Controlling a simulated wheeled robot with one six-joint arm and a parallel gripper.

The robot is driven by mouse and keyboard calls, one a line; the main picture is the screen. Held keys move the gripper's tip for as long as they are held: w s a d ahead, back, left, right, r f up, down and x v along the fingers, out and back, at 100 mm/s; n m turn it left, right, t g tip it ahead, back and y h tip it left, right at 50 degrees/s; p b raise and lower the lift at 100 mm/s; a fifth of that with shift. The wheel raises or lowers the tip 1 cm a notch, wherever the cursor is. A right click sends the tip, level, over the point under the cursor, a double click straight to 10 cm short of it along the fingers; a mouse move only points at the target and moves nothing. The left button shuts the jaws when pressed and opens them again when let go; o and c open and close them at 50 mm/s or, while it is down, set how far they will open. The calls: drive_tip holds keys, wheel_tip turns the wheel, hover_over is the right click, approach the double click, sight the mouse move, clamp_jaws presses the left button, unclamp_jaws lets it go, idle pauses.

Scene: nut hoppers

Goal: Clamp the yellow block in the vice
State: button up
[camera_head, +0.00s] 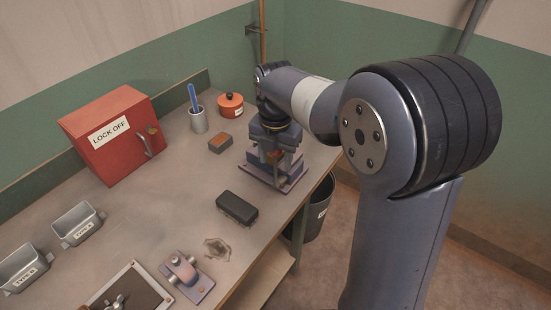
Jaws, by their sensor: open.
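My gripper (274,150) is at the back right of the bench, pointing down at a device on a purple base plate (291,181), which looks like the vice. The gripper and wrist cover much of this device. My gripper is open; its fingertips are hard to make out against the device. A small orange-brown patch shows between the gripper and the base, and I cannot tell whether it is part of the block. No clearly yellow block is visible elsewhere on the bench.
Left of the gripper are an orange-brown block (220,143), a red pot (230,106), a cup (198,121) and a red LOCK OFF box (108,140). Nearer are a black brush (237,208), a purple-based fixture (187,277) and metal trays (78,224). A bin (320,215) stands beside the bench.

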drive_tip(key=shift+f, duration=0.5)
clamp_jaws()
